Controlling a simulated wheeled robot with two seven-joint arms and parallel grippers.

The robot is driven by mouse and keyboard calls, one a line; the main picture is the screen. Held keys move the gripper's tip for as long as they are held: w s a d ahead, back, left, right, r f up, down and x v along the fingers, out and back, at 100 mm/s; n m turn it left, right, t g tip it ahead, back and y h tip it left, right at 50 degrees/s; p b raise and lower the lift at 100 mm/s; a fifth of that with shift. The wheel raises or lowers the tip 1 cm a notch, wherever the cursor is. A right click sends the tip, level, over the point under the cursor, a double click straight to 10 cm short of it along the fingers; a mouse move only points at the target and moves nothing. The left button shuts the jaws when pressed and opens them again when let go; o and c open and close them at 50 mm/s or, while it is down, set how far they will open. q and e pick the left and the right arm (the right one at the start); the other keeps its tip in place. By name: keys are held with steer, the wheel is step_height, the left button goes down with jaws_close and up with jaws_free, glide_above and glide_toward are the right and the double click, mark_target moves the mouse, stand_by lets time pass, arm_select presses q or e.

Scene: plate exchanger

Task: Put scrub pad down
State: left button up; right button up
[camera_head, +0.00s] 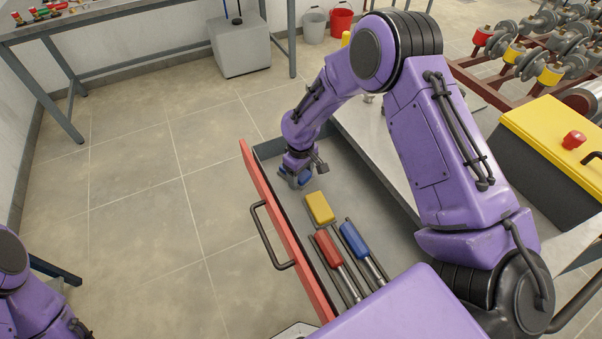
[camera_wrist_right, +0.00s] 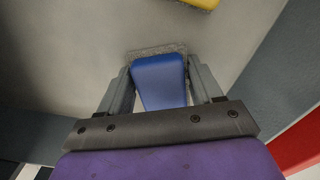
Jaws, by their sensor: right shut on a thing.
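My right gripper (camera_head: 298,178) is over the far end of the open drawer (camera_head: 285,143). It is shut on a scrub pad with a blue grip and a grey, rough underside. The blue pad (camera_wrist_right: 160,80) sits between the two fingers in the right wrist view, and a bit of it shows in the head view (camera_head: 283,174). I cannot tell whether its underside touches the drawer floor. A yellow pad (camera_head: 320,207) lies in the drawer nearer to me, and its edge shows in the right wrist view (camera_wrist_right: 203,3). My left gripper is out of view.
A red-handled tool (camera_head: 327,247) and a blue-handled tool (camera_head: 354,240) lie nearer in the drawer. The drawer's red front (camera_head: 262,188) has a dark handle (camera_head: 268,240). A yellow-lidded box (camera_head: 555,135) stands on the right. The grey drawer floor around the pad is clear.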

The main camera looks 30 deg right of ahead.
steer(key=shift+s+a+f, duration=0.1)
steer(key=shift+s+f, duration=0.2)
steer(key=shift+f, duration=0.1)
steer(key=o, duration=1.4)
steer(key=shift+f, duration=0.15)
steer(key=shift+s, duration=0.1)
steer(key=shift+r, duration=0.45)
step_height(320, 180, up, 12)
steer(key=shift+w+r, duration=0.2)
steer(key=shift+w, duration=0.25)
